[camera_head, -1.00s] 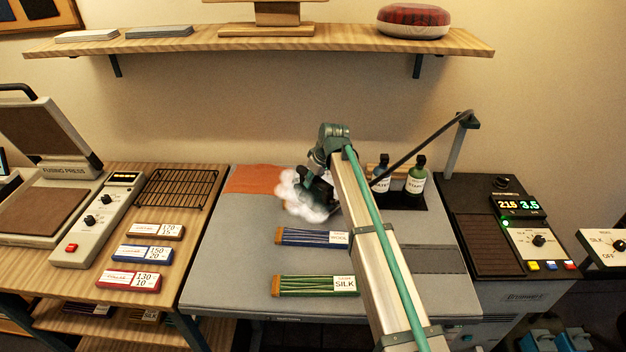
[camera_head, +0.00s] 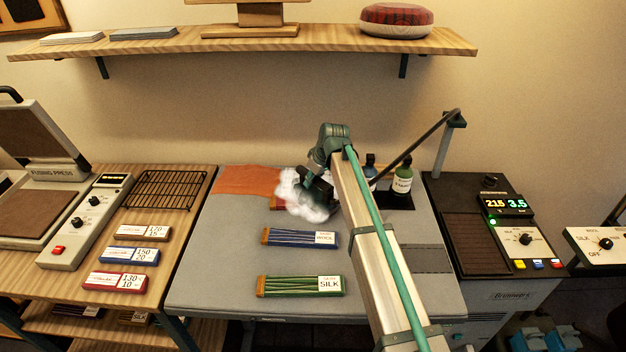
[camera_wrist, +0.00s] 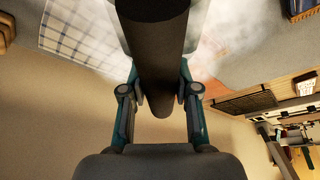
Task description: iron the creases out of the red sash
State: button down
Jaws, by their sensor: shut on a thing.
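The red sash (camera_head: 246,180) shows as an orange-red cloth lying flat along the back left of the grey pressing table (camera_head: 215,250). Its right end is hidden by white steam and my arm. My gripper (camera_head: 318,190) is just right of the visible sash, low over the table. In the wrist view my gripper (camera_wrist: 155,95) is shut on a thick dark handle (camera_wrist: 153,50), seemingly the iron's. The iron's sole is hidden by steam, so I cannot tell whether it touches cloth.
A wool bundle (camera_head: 290,238) and a silk bundle (camera_head: 300,286) lie in front. Bottles (camera_head: 403,178) stand behind my arm on the right. A control unit (camera_head: 508,206) reads 215 and 3.5. A dark hose arm (camera_head: 425,138) reaches over from the right.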

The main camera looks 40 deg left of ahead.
jog(key=shift+w+d+r, duration=0.1)
jog(key=shift+w+d, duration=0.25)
jog(key=shift+d, duration=0.05)
jog(key=shift+a+r, duration=0.2)
jog(key=shift+r, duration=0.7)
jog(key=shift+r+p, duration=1.3)
jog(key=shift+r, duration=1.8)
jog(key=shift+d, duration=0.15)
